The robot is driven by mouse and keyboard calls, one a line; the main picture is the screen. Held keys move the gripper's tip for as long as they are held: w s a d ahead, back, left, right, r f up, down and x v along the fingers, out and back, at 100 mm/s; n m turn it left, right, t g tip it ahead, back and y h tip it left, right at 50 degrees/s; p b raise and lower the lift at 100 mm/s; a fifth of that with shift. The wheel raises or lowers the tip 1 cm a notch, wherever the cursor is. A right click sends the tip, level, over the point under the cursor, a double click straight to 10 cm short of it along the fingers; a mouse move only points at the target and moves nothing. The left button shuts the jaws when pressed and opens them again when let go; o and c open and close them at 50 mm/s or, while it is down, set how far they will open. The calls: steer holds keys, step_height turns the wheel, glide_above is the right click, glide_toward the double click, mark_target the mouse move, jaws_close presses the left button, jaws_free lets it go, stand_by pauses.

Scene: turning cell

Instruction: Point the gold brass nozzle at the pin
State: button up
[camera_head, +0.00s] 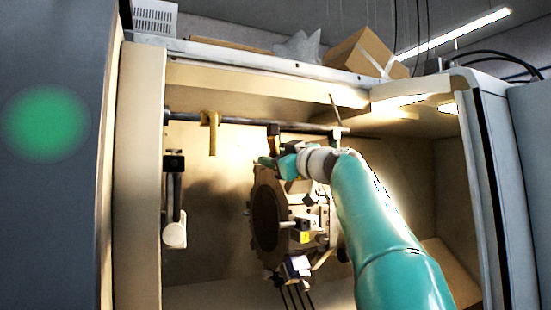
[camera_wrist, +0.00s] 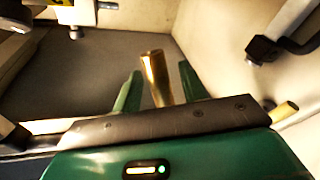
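The gold brass nozzle (camera_wrist: 155,78) stands up between the two green fingers of my gripper (camera_wrist: 159,70) in the wrist view. Narrow gaps show on both sides of the nozzle, so the fingers appear open around it, not closed on it. In the head view my gripper (camera_head: 275,163) is at the overhead pipe, by the middle hanging fitting (camera_head: 273,135); the nozzle's tip is hard to make out there. A small pin-like rod (camera_head: 288,224) sticks out from the turret below; I cannot tell whether it is the task's pin.
The round tool turret (camera_head: 265,215) with several tool blocks sits just below my gripper. Another gold nozzle (camera_head: 211,132) hangs from the pipe (camera_head: 240,123) at left. A probe-like arm (camera_head: 174,200) is on the left wall. A second brass piece (camera_wrist: 285,112) shows at right in the wrist view.

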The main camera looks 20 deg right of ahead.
steer(key=v, duration=1.3)
steer(key=shift+s, duration=0.3)
steer(key=shift+f, duration=0.1)
steer(key=s+a+f+m+g, duration=0.25)
steer(key=a+f, duration=0.25)
steer(key=f, duration=0.3)
steer(key=s+a+f+m+g, duration=0.1)
steer(key=a+f+g, duration=0.2)
steer(key=a+f, duration=0.35)
steer(key=s+a+f+m+g, duration=0.1)
steer(key=a+f+g, duration=0.25)
steer(key=f, duration=0.65)
steer(key=s+a+f+m+g+h, duration=0.1)
steer(key=s+f, duration=0.4)
steer(key=f, duration=0.3)
steer(key=s+a+f+m+g+h, duration=0.1)
steer(key=s+a+f+g+h, duration=0.1)
steer(key=s+f, duration=0.3)
steer(key=s+a+f+m+g+h, duration=0.1)
steer(key=s+a+f+h, duration=0.1)
steer(key=s+f, duration=0.4)
step_height(320, 180, down, 6)
steer(key=shift+r+g, duration=0.2)
steer(key=shift+g, duration=0.1)
